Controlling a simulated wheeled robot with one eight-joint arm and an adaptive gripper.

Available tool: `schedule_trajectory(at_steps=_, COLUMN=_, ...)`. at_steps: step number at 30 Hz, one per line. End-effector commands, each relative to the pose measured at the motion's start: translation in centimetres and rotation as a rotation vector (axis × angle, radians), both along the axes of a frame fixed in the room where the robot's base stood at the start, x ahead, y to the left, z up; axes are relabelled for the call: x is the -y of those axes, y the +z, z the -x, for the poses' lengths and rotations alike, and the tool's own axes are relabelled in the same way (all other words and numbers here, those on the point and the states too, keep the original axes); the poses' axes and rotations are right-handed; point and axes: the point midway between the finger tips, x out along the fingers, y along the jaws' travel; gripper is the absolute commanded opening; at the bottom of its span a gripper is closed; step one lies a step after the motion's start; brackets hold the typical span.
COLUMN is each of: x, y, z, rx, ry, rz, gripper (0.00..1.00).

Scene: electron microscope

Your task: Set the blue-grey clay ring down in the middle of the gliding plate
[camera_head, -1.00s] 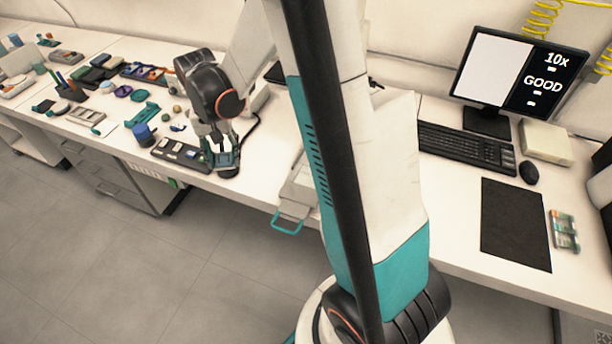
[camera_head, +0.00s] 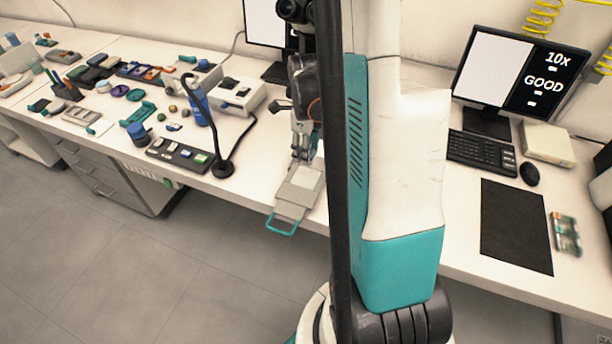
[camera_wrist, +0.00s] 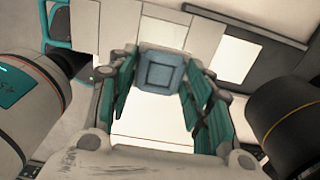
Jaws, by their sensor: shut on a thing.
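The blue-grey clay ring (camera_wrist: 160,72) has a squarish, frame-like face and sits between the fingertips of my gripper (camera_wrist: 158,82) in the wrist view. The gripper is shut on it. In the head view my gripper (camera_head: 305,152) points down near the back end of the gliding plate (camera_head: 299,190); the ring is too small or hidden to make out there. The gliding plate is pale grey with a teal handle loop at the table's front edge. The gap between ring and plate cannot be judged.
A black-stemmed stand (camera_head: 223,168) and a dark tray (camera_head: 180,153) of small pieces lie left of the plate. A white box device (camera_head: 238,95) stands behind. A keyboard (camera_head: 482,152), monitor (camera_head: 519,72) and black mat (camera_head: 515,225) are at right.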

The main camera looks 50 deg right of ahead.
Motion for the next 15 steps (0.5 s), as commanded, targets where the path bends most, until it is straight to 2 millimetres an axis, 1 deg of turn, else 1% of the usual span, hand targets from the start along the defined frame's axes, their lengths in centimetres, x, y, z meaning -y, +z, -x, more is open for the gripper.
schedule_trajectory(at_steps=1, x=0.0, y=-1.1, z=0.0, rx=0.000, ry=-0.006, rz=0.000, gripper=0.22)
schedule_trajectory(at_steps=6, x=0.1, y=-4.3, z=0.0, rx=0.000, ry=-0.006, rz=0.000, gripper=0.22)
schedule_trajectory(at_steps=9, x=0.0, y=-5.4, z=0.0, rx=0.000, ry=-0.005, rz=0.000, gripper=0.22)
schedule_trajectory(at_steps=15, x=0.0, y=-6.7, z=0.0, rx=0.000, ry=-0.003, rz=0.000, gripper=0.22)
